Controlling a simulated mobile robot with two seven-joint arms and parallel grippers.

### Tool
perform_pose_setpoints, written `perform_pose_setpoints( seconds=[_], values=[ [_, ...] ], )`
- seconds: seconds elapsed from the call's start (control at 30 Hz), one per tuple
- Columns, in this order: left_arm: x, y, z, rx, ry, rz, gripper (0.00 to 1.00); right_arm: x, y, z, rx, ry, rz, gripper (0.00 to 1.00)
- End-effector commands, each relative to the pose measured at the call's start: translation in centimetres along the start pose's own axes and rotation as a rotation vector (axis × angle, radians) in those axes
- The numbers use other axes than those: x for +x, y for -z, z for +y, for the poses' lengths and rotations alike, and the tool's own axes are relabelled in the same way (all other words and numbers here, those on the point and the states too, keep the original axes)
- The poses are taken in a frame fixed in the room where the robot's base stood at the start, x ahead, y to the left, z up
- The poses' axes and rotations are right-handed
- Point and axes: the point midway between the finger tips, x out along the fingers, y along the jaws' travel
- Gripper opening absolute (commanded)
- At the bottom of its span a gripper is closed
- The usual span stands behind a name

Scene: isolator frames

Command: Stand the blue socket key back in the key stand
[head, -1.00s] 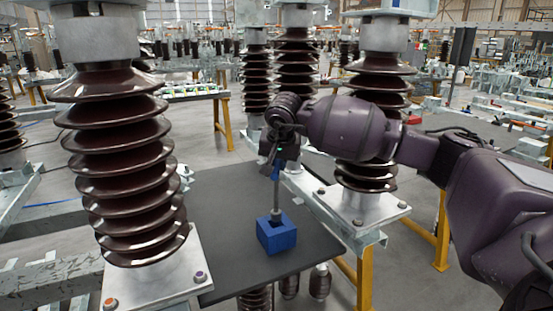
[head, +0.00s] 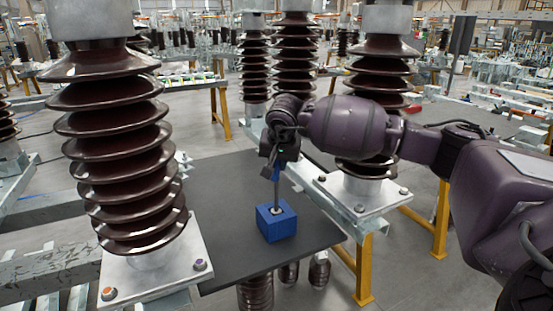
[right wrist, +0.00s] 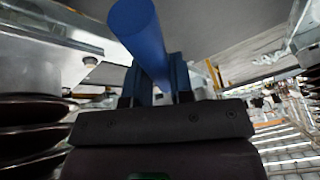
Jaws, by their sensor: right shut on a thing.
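The socket key (head: 277,173) has a blue handle and a thin grey shaft. It stands close to upright, shaft down. My right gripper (head: 279,157) is shut on the blue handle, above the stand. The key stand (head: 281,228) is a blue block with an opening in its top, on the dark table. The key's lower end is at this opening and appears to be inside it; how deep is hidden. In the right wrist view, the blue handle (right wrist: 142,38) runs between the fingers (right wrist: 160,78). My left gripper is not in view.
The dark table top (head: 225,190) is bare around the stand. A large brown ribbed insulator (head: 118,150) on a metal plate rises at the left. Another insulator (head: 385,75) stands behind my right arm, its base plate (head: 365,195) near the table's right edge.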

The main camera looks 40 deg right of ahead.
Motion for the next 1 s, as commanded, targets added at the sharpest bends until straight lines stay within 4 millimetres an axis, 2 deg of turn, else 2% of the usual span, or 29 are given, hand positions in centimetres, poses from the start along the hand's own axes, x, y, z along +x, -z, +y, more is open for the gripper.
perform_pose_setpoints(
  seconds=[1.0],
  values=[
    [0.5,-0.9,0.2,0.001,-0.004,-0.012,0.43,3.5,-1.5,0.5,0.0,0.0,0.0,0.0]
  ],
)
